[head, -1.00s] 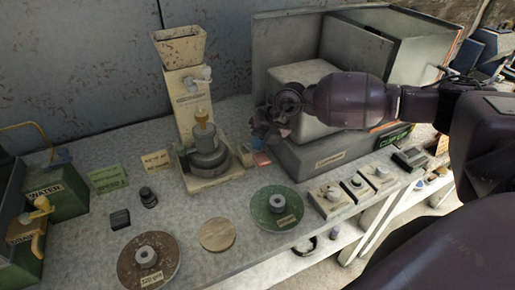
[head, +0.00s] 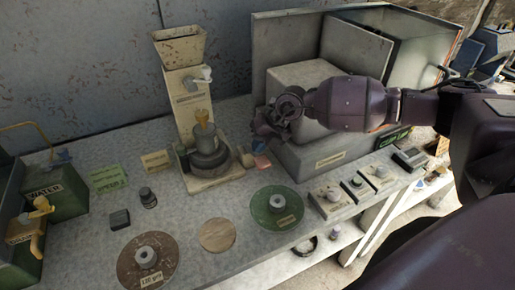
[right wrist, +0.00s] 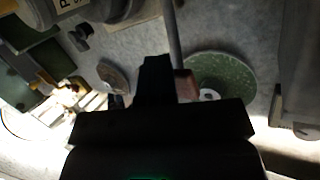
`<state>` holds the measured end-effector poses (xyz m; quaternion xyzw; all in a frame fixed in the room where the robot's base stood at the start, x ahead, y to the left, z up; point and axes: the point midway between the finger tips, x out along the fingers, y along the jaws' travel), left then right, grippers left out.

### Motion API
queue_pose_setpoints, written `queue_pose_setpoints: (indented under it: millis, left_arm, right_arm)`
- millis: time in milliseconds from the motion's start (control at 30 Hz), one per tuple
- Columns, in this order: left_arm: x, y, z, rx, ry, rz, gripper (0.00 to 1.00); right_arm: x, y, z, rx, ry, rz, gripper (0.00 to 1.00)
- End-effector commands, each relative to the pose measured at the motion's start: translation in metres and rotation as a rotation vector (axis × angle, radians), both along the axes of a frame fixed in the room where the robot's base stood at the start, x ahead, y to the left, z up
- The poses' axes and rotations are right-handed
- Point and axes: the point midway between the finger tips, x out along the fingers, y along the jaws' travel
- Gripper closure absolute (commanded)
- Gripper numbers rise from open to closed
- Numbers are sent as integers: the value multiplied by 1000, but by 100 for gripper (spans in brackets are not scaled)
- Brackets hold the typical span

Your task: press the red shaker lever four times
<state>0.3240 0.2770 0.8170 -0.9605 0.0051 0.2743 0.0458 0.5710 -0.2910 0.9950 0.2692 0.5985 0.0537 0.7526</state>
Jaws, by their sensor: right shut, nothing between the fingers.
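The shaker (head: 190,100) is a worn cream column with a hopper on top and a dark round vessel at its foot, left of centre in the head view. A small reddish piece (head: 262,161), which looks like the lever's end, shows at the right of its base. In the right wrist view a grey rod ends in a red-brown grip (right wrist: 186,85), just right of my black fingers. My right gripper (head: 264,125) is shut and empty, above the reddish piece. I cannot tell whether it touches the lever. My left gripper is not in view.
A green disc (head: 278,222), a brown disc (head: 130,265) and a pale round pad (head: 216,234) lie in front. A grey block-shaped unit (head: 300,85) stands close to the right arm. Small control boxes (head: 357,186) line the right edge.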

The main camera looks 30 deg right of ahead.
Motion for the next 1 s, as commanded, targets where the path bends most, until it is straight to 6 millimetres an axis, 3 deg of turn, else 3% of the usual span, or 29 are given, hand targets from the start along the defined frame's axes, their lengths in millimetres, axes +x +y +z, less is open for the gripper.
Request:
queue_pose_setpoints:
  millis: [1000]
  left_arm:
    - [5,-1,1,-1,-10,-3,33]
  right_arm:
    - [-6,1,-11,0,7,1,100]
